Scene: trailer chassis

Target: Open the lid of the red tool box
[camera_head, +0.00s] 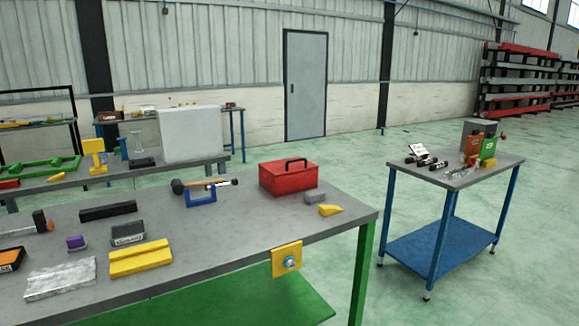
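The red tool box (287,179) sits near the far right part of the grey workbench (220,238). Its lid looks closed, and a dark handle (296,161) stands up on top. Neither of my grippers shows in the head view.
Beside the box lie a grey block (315,197), a yellow wedge (331,210), a blue clamp (201,195) and a hammer (200,184). More tools and blocks cover the bench's left half. A blue-legged cart (452,178) stands to the right, with open floor between.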

